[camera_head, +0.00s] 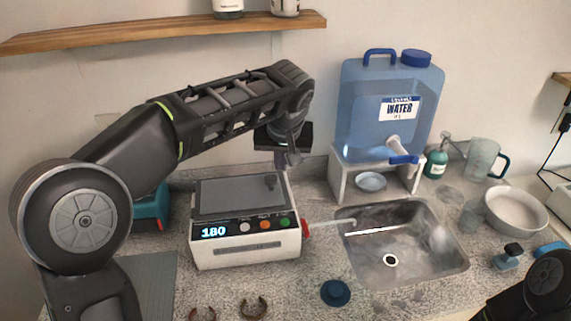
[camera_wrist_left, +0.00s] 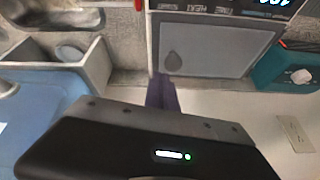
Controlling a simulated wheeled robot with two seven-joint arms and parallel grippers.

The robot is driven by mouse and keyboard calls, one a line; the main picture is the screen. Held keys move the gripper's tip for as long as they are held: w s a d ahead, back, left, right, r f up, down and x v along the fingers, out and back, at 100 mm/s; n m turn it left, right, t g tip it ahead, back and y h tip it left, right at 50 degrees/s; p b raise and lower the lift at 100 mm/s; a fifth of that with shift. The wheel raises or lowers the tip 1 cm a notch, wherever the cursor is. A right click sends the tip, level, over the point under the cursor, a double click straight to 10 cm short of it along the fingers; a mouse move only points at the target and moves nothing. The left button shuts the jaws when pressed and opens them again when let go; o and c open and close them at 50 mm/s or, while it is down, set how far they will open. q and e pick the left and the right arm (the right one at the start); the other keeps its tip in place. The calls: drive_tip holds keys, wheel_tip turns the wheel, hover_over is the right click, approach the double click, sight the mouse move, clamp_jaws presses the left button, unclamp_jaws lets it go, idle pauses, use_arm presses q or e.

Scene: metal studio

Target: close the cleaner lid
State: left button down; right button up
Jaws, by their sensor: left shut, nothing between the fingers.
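The cleaner (camera_head: 245,252) is a white box on the counter with a lit display reading 180 and coloured buttons. Its grey lid (camera_head: 228,197) lies over the top and looks flat; I cannot tell whether a small gap remains. The lid also shows in the left wrist view (camera_wrist_left: 215,52), with a dark drop-shaped mark on it. My left gripper (camera_head: 286,160) is shut and empty at the lid's rear right corner. Its purple fingers (camera_wrist_left: 162,92) show near the lid's edge; contact is unclear. My right gripper is out of view.
A sink (camera_head: 418,262) lies right of the cleaner, with a blue water jug (camera_head: 362,110) on a white stand behind it. A teal object (camera_head: 150,212) stands to the left. A dark blue round item (camera_head: 335,292) lies in front. A wooden shelf (camera_head: 160,33) hangs above.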

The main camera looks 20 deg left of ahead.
use_arm(q)
drive_tip(key=d+r+b, duration=0.2)
drive_tip(key=d+r, duration=0.2)
drive_tip(key=d, duration=0.5)
drive_tip(key=shift+d+r, duration=0.3)
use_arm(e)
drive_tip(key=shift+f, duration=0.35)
use_arm(q)
drive_tip(key=shift+s, duration=0.15)
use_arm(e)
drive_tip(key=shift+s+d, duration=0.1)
